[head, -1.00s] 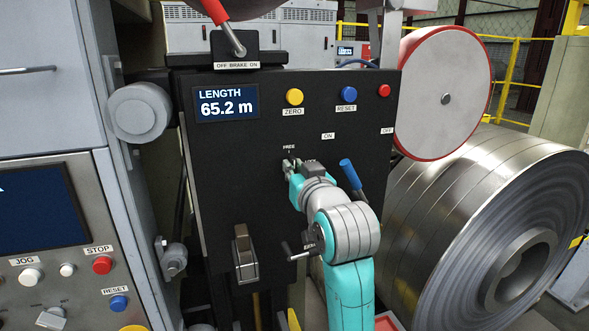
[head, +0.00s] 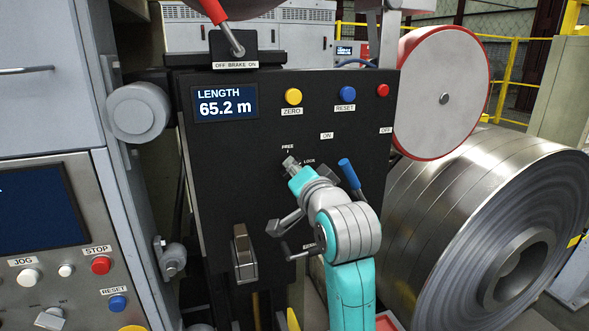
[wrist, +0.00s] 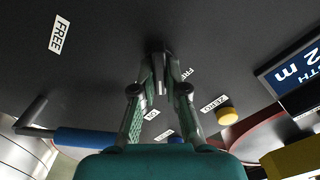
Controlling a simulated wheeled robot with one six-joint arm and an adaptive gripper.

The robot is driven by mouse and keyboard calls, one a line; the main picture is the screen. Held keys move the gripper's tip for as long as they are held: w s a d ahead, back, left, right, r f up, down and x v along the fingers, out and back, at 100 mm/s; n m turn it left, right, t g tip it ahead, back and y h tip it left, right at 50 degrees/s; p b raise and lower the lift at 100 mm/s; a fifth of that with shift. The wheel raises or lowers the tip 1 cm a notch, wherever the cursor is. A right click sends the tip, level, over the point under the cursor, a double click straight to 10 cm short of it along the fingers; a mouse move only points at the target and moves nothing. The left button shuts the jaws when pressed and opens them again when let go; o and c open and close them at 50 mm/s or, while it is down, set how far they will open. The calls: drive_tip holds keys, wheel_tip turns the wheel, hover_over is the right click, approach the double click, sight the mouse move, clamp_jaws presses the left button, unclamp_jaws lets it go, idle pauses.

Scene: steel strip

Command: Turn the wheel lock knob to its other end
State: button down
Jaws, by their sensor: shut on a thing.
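The wheel lock knob (wrist: 158,66) is a small dark grip on the black panel, between my fingertips in the wrist view. My gripper (wrist: 157,85) is shut on it, one finger on each side. In the head view my gripper (head: 291,165) reaches the panel below the FREE label (head: 287,147). The LOCK label (head: 309,161) shows just right of the fingertips. The fingers hide most of the knob in the head view, so its exact pointing angle is hard to tell.
A blue-handled lever (head: 349,173) stands close to the right of my wrist. A crank handle (head: 298,252) is below, and a grey lever (head: 244,255) is at lower left. The yellow button (head: 293,96) and blue button (head: 348,94) sit higher on the panel.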

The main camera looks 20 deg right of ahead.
drive_tip(key=shift+f+m, duration=0.2)
drive_tip(key=shift+m, duration=4)
drive_tip(key=c, duration=1.2)
unclamp_jaws()
drive_tip(key=s, duration=0.7)
drive_tip(key=shift+s, duration=0.25)
